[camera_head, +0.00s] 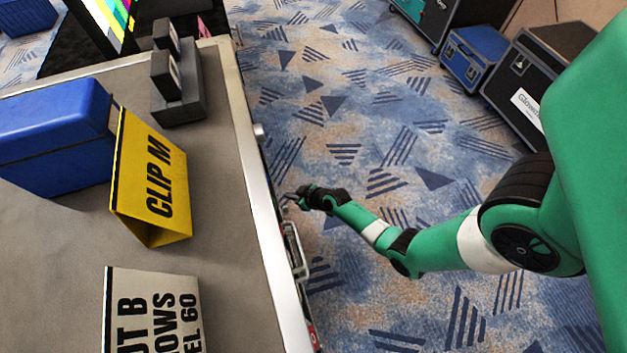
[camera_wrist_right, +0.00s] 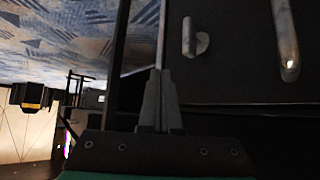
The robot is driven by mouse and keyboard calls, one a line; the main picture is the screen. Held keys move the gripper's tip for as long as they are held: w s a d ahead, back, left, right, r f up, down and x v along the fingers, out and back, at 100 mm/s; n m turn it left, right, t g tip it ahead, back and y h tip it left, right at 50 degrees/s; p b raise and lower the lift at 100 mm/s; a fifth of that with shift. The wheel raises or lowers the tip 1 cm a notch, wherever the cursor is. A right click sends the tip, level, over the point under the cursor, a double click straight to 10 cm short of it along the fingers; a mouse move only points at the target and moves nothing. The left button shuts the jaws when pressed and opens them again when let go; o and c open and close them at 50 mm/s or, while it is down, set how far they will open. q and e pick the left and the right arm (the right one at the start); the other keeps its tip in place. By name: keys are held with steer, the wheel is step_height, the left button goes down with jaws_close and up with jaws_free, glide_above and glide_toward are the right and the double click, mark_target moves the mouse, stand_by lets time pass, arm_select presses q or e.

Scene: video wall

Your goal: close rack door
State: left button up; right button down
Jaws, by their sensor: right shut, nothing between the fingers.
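The rack (camera_head: 225,230) stands at the left in the head view, with a grey top and a silver edge. A metal handle (camera_head: 295,250) shows on its right side. My right gripper (camera_head: 291,199) is at that side, close to the silver edge and above the handle in the picture. In the right wrist view its shut fingers (camera_wrist_right: 160,95) are in front of a dark panel (camera_wrist_right: 235,60) with a metal latch and a metal handle (camera_wrist_right: 286,38). I cannot tell whether the fingers touch it, or how far the door is open. My left gripper is out of view.
On the rack top are a yellow "CLIP M" sign (camera_head: 148,185), a white sign (camera_head: 155,310), a blue case (camera_head: 55,140) and a dark device (camera_head: 180,85). Cases, including a blue one (camera_head: 474,57), stand at the upper right. The carpet beside the rack is clear.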

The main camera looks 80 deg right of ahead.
steer(key=s+d+r+p, duration=0.4)
steer(key=s+r, duration=0.2)
steer(key=s, duration=0.1)
steer(key=shift+s+d+r+p, duration=0.2)
steer(key=shift+d+r+p, duration=0.05)
steer(key=shift+r+p, duration=0.1)
